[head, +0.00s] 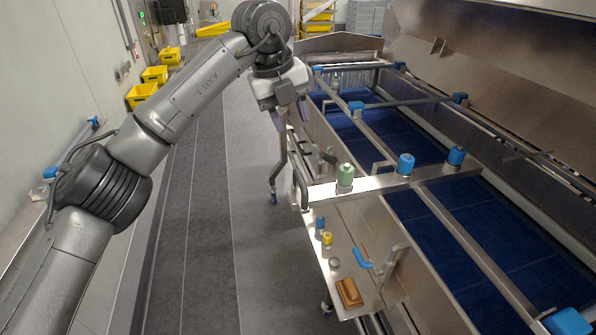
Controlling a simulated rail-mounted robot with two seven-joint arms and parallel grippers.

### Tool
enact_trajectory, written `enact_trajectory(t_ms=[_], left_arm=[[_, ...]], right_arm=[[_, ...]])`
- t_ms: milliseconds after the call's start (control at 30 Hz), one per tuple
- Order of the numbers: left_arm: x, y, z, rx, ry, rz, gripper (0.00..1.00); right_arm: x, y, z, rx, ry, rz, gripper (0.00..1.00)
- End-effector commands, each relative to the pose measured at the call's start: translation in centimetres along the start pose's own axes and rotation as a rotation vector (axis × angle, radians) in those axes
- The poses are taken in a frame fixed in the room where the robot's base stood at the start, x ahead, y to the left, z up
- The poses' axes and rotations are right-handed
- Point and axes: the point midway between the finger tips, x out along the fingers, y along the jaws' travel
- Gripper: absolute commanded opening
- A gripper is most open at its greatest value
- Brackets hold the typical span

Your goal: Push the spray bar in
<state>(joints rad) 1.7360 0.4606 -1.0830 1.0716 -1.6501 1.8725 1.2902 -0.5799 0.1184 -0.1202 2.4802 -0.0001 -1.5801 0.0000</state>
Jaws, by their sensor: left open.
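My left arm reaches in from the left, and my left gripper (281,112) points down beside the near side of the tunnel. Its jaws are open; the fingertips are small and partly lost against the machine frame behind them. A dark bar (405,102) with blue fittings crosses the tunnel to the right of the gripper. It looks like the spray bar, but I cannot tell for sure. The gripper is apart from this bar. A bent grey tube (281,163) hangs just below the gripper; I cannot tell whether they touch. My right gripper is out of view.
A steel crossbar (382,186) with green and blue knobs spans the blue conveyor belt (470,212). A steel side shelf (343,262) carries small caps, a brown block (349,292) and a blue lever (362,258). Yellow bins (142,94) line the left wall. The grey aisle floor is clear.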

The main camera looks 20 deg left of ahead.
Motion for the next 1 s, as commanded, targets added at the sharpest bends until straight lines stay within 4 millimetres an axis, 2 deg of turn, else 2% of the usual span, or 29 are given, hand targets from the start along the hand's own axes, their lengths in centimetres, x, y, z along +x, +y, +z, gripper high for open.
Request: enact_trajectory(t_ms=[100, 267, 700, 1000], left_arm=[[0.1, 0.9, -0.3, 0.011, 0.019, 0.059, 0.42], [1.2, 1.3, -0.4, 0.026, 0.026, 0.076, 0.42], [8.8, 1.8, -0.7, 0.027, 0.027, 0.073, 0.42], [12.6, 2.0, -0.7, 0.027, 0.026, 0.072, 0.42]], right_arm=[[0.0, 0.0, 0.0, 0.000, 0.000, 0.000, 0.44], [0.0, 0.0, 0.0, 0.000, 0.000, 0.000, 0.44], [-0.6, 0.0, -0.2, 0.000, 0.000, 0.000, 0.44], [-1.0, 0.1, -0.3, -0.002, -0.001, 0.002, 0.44]])
